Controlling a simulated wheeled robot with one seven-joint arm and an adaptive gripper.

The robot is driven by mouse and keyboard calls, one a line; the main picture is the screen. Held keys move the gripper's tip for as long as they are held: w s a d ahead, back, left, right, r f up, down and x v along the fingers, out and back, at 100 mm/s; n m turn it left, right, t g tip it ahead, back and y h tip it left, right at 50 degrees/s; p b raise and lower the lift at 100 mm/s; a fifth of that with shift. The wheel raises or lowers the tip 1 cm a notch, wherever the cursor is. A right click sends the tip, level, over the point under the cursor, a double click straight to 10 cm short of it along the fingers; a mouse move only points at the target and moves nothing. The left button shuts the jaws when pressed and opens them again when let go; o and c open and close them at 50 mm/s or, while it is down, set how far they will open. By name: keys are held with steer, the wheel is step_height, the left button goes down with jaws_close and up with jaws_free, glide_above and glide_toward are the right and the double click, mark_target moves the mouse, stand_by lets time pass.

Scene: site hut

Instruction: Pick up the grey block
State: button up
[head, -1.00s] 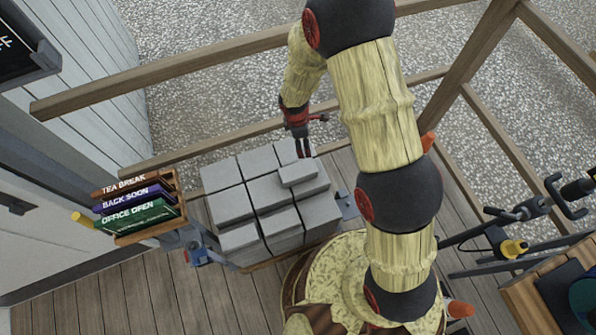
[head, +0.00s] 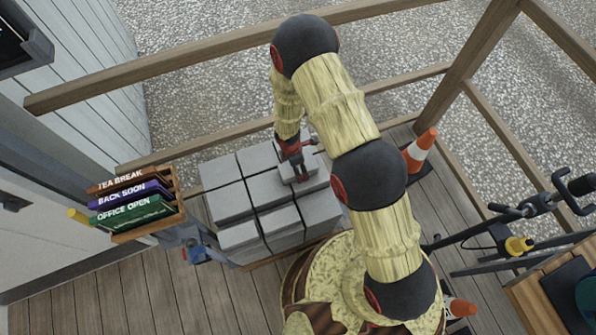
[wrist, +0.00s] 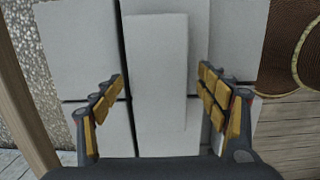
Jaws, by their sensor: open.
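The grey block (wrist: 160,70) lies on top of a stack of larger grey blocks (wrist: 70,45). In the wrist view it is a pale oblong, running lengthwise between the two fingers, with a gap on each side. My gripper (wrist: 160,98) is open, with its yellow-padded fingers spread to the left and right of it. In the head view my gripper (head: 298,173) is over the block (head: 313,181), which it partly hides. The larger stacked blocks (head: 225,205) also show there. I cannot tell how far the fingertips are above the stack.
A rack of signs (head: 148,232) stands left of the stack. Wooden rails (head: 230,58) run behind it. An orange cone (head: 420,150) stands to the right on the decking. A stand with black arms (head: 500,225) is further right. Bare decking (head: 130,290) lies at front left.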

steer(key=shift+w+d+f, duration=0.1)
steer(key=shift+d+f, duration=0.05)
steer(key=shift+f, duration=0.8)
steer(key=c, duration=0.3)
steer(key=c, duration=1.6)
steer(key=shift+r, duration=0.1)
jaws_close()
